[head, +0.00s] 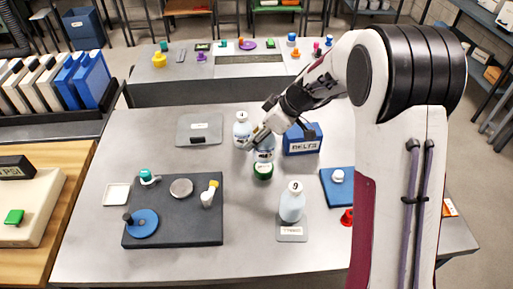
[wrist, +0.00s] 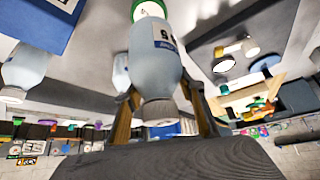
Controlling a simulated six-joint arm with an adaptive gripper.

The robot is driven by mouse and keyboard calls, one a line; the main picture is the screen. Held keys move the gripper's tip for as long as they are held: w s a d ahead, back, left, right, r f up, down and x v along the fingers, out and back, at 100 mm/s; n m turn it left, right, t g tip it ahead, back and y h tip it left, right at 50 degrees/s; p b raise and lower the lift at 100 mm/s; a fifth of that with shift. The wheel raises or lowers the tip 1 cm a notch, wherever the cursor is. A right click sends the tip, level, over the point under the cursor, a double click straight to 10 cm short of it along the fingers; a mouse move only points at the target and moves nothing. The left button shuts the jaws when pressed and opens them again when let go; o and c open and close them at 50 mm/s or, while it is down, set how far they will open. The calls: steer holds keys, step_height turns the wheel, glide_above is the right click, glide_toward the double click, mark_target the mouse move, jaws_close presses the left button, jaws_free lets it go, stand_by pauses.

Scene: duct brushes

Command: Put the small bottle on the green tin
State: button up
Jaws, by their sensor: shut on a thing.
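My gripper (head: 262,133) is shut on a pale blue-grey bottle (head: 265,154) with a white label and a grey cap. The bottle is upright, and the fingers hold it near the cap. In the wrist view the held bottle (wrist: 152,55) fills the middle, cap toward the camera. The green tin (head: 263,171) is directly below the bottle's base; it also shows past the base in the wrist view (wrist: 148,9). The bottle hides part of the tin's top. I cannot tell whether they touch.
A similar bottle (head: 241,131) stands close on the left, and a bottle marked 9 (head: 292,205) stands in front. A blue BELTS box (head: 303,140) is close on the right. A dark tray (head: 172,228) with small parts lies front left. Bare table lies between tray and tin.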

mark_target(256, 148)
steer(key=shift+f, duration=0.4)
steer(key=shift+f, duration=0.1)
steer(key=shift+f, duration=1.8)
steer(key=o, duration=1.4)
steer(key=shift+f, duration=0.1)
steer(key=shift+c, duration=0.2)
